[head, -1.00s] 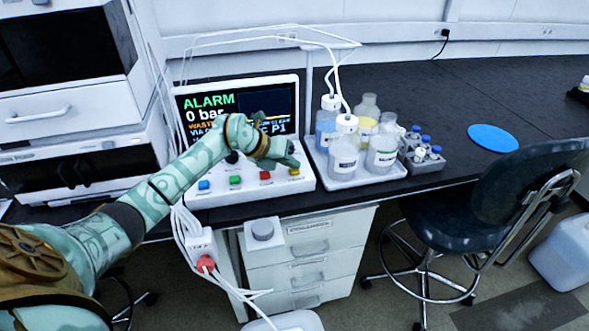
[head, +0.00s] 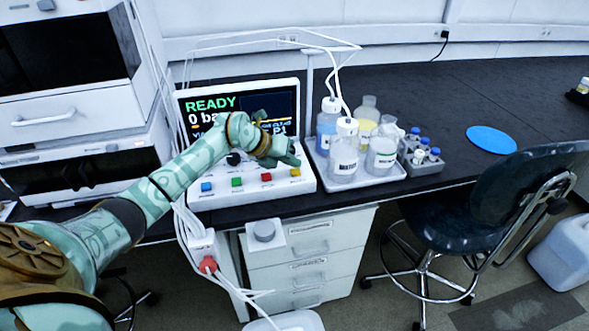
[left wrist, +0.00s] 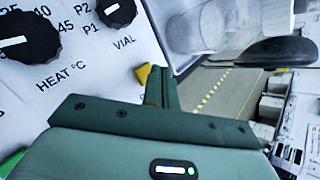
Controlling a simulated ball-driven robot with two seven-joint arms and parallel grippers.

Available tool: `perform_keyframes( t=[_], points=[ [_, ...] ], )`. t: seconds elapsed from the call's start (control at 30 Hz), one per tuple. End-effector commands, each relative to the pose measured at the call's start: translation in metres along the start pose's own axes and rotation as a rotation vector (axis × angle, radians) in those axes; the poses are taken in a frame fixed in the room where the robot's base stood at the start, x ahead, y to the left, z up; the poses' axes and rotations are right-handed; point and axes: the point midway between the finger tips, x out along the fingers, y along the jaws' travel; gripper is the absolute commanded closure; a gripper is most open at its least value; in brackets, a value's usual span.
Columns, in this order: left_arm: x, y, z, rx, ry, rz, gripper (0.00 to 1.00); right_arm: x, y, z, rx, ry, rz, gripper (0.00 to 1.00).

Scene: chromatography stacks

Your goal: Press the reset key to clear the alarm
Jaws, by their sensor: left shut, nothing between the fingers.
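The white control panel (head: 222,197) stands on the dark bench, and its screen (head: 210,104) reads READY in green with 0 bar below; my arm hides part of it. Blue (head: 207,187), green (head: 237,182), red (head: 266,177) and yellow (head: 295,172) keys line its front. Their labels are too small to read. My left gripper (head: 294,160) is shut and empty, just above the yellow key. In the left wrist view the closed fingers (left wrist: 161,88) are right beside the yellow key (left wrist: 142,74), partly covering it; I cannot tell whether they touch. My right gripper is out of view.
A white tray (head: 352,181) of bottles stands close to the panel's right, with a grey vial rack (head: 425,166) beyond. Black HEAT (left wrist: 28,38) and VIAL (left wrist: 117,11) knobs are near my fingers. A dark chair (head: 500,200) stands at the bench's front.

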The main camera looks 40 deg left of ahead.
Motion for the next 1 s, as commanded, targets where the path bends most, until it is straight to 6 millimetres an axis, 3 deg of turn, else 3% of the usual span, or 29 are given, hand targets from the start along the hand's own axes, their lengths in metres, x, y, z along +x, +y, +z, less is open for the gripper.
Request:
perform_keyframes(
  t=[0.37, 1.0],
  points=[
    [-0.002, -0.002, 0.001, 0.000, 0.000, -0.001, 1.00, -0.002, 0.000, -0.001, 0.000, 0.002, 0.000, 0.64],
    [-0.037, -0.027, 0.028, 0.000, -0.001, -0.001, 1.00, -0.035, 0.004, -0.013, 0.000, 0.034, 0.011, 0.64]
  ],
)
